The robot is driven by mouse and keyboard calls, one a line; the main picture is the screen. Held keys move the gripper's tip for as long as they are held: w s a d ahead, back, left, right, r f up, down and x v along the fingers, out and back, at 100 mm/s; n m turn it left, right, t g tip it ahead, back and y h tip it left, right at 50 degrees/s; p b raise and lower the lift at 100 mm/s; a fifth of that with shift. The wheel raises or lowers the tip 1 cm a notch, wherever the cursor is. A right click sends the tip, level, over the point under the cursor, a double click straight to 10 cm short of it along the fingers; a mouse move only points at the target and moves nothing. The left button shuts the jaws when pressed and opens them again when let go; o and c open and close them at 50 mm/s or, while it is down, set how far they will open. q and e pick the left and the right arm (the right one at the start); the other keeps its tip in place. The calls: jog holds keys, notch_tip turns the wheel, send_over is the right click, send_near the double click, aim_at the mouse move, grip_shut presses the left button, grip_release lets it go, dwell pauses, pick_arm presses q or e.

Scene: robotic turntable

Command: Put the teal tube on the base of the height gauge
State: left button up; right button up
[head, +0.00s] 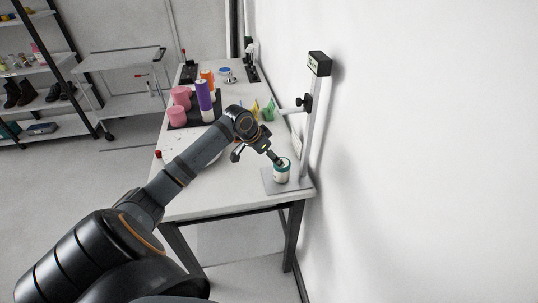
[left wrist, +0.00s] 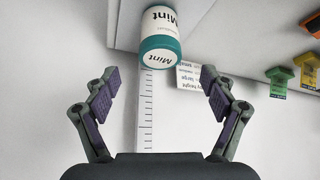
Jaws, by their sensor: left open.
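The teal tube (head: 282,172), with a white "Mint" label, stands upright on the grey base (head: 301,184) of the height gauge, close to its post. In the left wrist view the tube (left wrist: 160,38) is ahead of the fingers, with its teal end towards the camera. The height gauge (head: 306,130) is a tall post with a dark head and a side arm; a strip with scale marks (left wrist: 151,110) shows in the left wrist view. My left gripper (left wrist: 163,88) is open and empty, apart from the tube, and just above it in the head view. My right gripper is out of view.
Pink cups (head: 181,96), a purple tube (head: 205,100) and an orange tube (head: 207,76) stand farther back on the white table (head: 205,204). Yellow and green arrow-shaped pieces (head: 268,110) lie near the wall. A trolley (head: 125,80) stands on the floor behind.

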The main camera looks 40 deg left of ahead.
pick_arm(q)
jog(key=shift+v, duration=1.35)
